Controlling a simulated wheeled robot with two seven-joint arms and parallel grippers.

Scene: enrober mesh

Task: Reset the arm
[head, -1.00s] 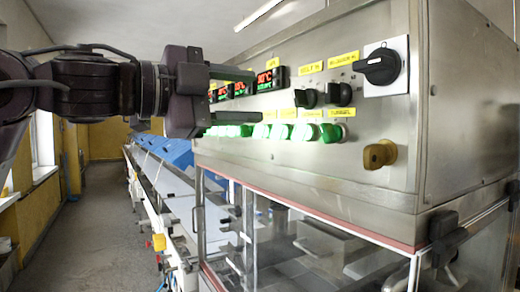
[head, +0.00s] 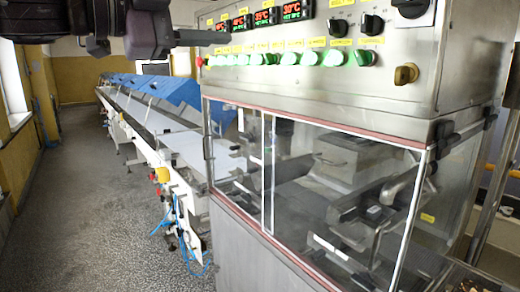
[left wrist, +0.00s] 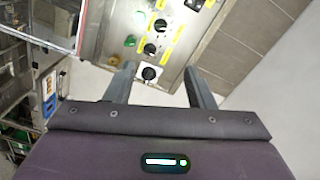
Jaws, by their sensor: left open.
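My left gripper (head: 205,37) is at the top left of the head view, cut off by the upper edge. One grey finger shows there, pointing right in front of the control panel (head: 300,75). In the left wrist view the gripper (left wrist: 160,72) has its two fingers spread apart, with nothing between them. The panel with its black knobs lies beyond the fingertips there; I see no clear contact. My right gripper is in neither view.
Below the panel is a glass-walled enrober cabinet (head: 235,135). A long conveyor line with blue covers (head: 180,90) runs back to the left. The grey floor (head: 85,210) on the left is clear. Blue hoses (head: 190,245) hang by the conveyor's near end.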

